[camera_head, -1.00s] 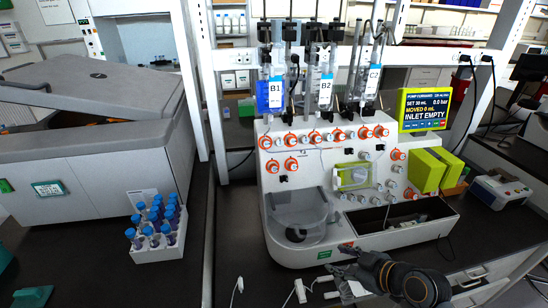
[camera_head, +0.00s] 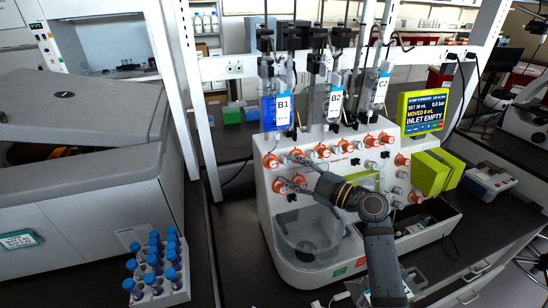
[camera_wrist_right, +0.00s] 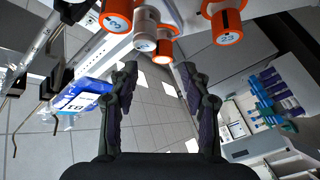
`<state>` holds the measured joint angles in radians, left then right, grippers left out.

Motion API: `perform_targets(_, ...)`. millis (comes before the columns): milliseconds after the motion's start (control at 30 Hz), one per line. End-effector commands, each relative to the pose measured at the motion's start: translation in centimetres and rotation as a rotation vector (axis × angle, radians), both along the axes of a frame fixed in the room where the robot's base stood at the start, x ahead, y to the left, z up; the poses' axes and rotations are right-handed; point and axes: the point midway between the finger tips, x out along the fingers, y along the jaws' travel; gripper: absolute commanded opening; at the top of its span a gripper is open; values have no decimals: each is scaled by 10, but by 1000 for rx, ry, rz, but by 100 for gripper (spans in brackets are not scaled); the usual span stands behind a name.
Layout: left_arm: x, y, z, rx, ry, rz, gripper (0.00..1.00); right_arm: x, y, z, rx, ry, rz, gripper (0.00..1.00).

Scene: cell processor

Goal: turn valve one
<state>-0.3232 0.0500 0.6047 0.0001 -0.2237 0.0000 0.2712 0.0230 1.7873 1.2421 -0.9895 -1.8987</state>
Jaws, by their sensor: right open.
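The white cell processor (camera_head: 340,240) carries a row of orange-ringed valves, with a few more valves below its left end. The leftmost upper valve (camera_head: 270,161) and a lower-left valve (camera_head: 279,187) are near my right gripper (camera_head: 285,169). Valve numbers are too small to read in the head view. My right gripper is open and empty, its fingers spread in front of the panel's left part. In the right wrist view, orange valves (camera_wrist_right: 230,25) show beyond the open fingers (camera_wrist_right: 158,70); contact with any valve cannot be told. My left gripper is out of view.
Bags B1 (camera_head: 276,112), B2 and C2 hang above the panel. A screen (camera_head: 423,112) reading "INLET EMPTY" is at the right, above a green block (camera_head: 431,174). A rack of blue-capped tubes (camera_head: 160,294) stands at the lower left, beside a large grey machine (camera_head: 90,225).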

Motion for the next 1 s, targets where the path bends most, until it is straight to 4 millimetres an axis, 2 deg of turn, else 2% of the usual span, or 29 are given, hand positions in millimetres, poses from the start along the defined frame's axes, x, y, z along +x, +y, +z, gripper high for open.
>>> perform_targets(33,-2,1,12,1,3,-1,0,6,10,8,7,4,4,48)
perform_targets(133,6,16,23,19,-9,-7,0,18,26,7,5,4,4,48)
perform_targets(300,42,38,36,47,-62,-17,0,32,42,3,2,2,1,48)
perform_targets(433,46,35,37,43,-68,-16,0,35,46,1,-1,1,1,48)
perform_targets(633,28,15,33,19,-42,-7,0,35,46,0,-1,1,1,48)
perform_targets(1000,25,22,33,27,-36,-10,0,35,46,0,-1,1,1,0)
